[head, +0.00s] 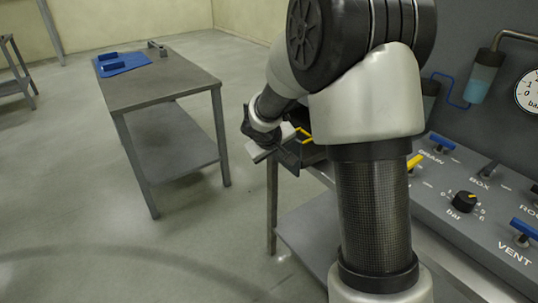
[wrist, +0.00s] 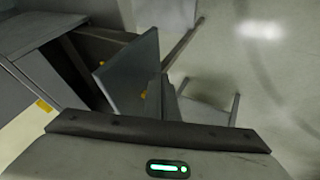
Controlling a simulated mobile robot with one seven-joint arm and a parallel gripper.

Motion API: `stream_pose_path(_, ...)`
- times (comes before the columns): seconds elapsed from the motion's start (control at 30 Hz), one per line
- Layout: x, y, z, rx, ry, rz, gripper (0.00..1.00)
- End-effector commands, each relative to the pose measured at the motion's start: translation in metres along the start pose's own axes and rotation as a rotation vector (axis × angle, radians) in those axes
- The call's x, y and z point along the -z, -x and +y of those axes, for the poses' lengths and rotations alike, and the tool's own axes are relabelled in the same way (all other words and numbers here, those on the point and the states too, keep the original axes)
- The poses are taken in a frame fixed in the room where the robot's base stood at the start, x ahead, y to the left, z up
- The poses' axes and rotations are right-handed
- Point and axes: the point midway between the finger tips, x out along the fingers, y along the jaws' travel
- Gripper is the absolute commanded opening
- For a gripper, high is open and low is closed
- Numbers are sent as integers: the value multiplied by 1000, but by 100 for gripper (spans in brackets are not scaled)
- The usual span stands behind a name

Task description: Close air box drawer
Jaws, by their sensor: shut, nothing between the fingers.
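The air box drawer appears pulled out in the wrist view, where its grey front panel (wrist: 130,72) stands away from the grey body at the left, with a dark gap between them. Small yellow parts show beside the panel. In the head view a yellow handle (head: 304,135) shows near the left end of the bench, and most of the drawer is hidden behind my arm and gripper. My gripper (head: 288,158) is shut and empty, close to the drawer front. I cannot tell whether it touches the drawer.
A control panel (head: 462,200) with blue and yellow valve levers, a knob and a gauge (head: 531,91) is at the right. A grey table (head: 165,85) with a blue mat (head: 122,64) stands at the left. The floor between is clear.

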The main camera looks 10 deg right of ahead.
Motion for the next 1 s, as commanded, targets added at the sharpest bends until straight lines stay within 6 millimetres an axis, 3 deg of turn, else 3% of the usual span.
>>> stream_pose_path(0.13, 0, -6, 11, 2, 0, -1, 0)
stream_pose_path(0.67, 0, -10, 18, 1, 0, -1, 0)
stream_pose_path(0.83, 0, -21, 41, 0, -2, -3, 0)
stream_pose_path(1.0, 0, -39, 80, 0, -4, -4, 0)
